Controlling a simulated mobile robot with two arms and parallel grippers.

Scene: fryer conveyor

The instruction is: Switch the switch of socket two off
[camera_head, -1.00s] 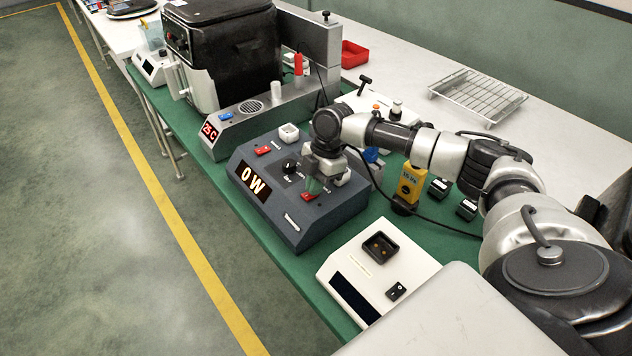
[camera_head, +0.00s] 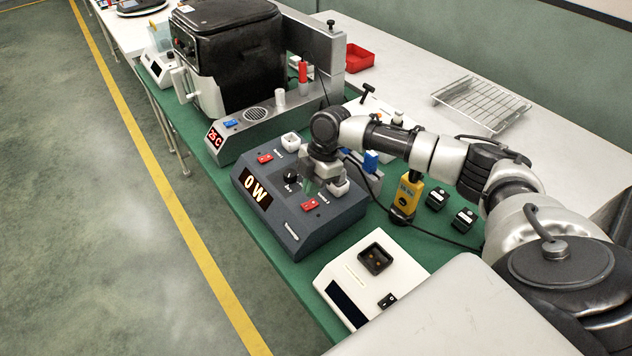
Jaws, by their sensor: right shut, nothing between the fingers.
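A dark grey power box (camera_head: 300,238) stands on the green bench with a lit display (camera_head: 257,187) reading "0 W". It has two red switches on its top. One red switch (camera_head: 265,158) is at the back left, near a white socket (camera_head: 291,141). The other red switch (camera_head: 310,204) is at the front right, near a second white socket (camera_head: 340,186). My right gripper (camera_head: 309,187) is shut and empty, just above and behind the front right switch, with a small gap visible. The labels are too small to read surely. My left gripper is not in view.
A black fryer (camera_head: 228,50) on a grey base with a "25C" display stands behind the box. A white device (camera_head: 372,262) is in front. A wire rack (camera_head: 482,100) is farther back.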

